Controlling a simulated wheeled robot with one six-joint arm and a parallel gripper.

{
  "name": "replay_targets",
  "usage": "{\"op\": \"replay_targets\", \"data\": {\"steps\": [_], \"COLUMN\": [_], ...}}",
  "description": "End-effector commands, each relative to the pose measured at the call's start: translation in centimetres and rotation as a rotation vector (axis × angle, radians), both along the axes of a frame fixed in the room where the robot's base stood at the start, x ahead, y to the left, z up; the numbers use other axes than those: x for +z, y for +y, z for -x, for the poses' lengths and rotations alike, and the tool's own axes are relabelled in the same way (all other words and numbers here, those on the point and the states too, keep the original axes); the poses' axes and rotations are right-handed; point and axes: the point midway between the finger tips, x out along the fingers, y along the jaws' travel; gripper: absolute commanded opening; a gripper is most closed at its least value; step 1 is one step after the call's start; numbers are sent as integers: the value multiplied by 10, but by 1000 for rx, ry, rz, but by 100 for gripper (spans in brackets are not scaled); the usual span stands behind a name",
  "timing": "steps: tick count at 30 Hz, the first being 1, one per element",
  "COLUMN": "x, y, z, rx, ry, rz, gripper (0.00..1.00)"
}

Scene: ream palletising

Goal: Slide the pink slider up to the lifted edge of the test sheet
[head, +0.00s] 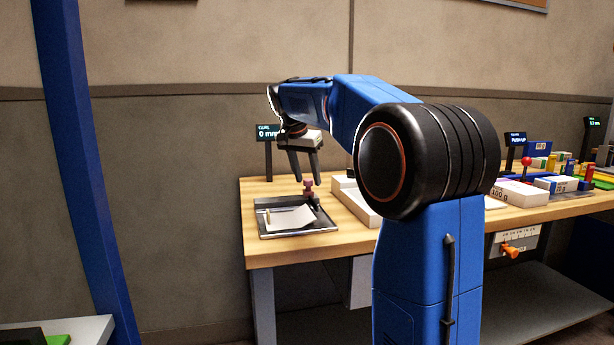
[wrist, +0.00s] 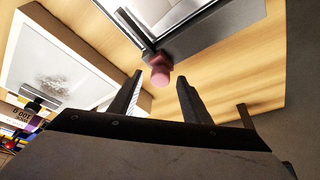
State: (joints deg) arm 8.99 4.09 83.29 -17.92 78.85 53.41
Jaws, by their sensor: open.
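The pink slider (head: 308,187) stands at the back right of the dark tray (head: 262,231) on the wooden table. The white test sheet (head: 290,217) lies in that tray. My gripper (head: 304,178) is open and empty, pointing down just above and around the slider's position in the head view. In the wrist view the slider's pink knob (wrist: 160,74) shows beyond and between the two open fingertips (wrist: 160,80); I cannot tell how far apart they are in depth. The sheet (wrist: 175,10) shows at the top of the wrist view.
A display reading "CURL 0 mm" (head: 268,132) stands behind the tray. A white box-like tray (head: 355,200) lies to its right. Further right are a 100 g block (head: 520,193) and a red-knobbed lever (head: 526,162). Bare wood (head: 255,190) lies left of the slider.

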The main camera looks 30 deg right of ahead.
Motion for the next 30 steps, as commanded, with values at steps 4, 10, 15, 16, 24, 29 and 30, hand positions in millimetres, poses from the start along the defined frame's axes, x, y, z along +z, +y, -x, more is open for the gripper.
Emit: {"op": "replay_targets", "data": {"steps": [4, 10, 15, 16, 24, 29, 30], "x": [0, 0, 0, 0, 0, 0, 0], "y": [0, 0, 7, 9, 14, 14, 14], "z": [0, 0, -2, -3, -4, -4, -4], "rx": [0, 0, 2, 2, 0, 0, 0], "ry": [0, 0, 1, 1, 1, 0, 0], "rz": [0, 0, 0, 0, 0, 0, 0], "gripper": [34, 0, 0, 0, 0, 43, 43]}}
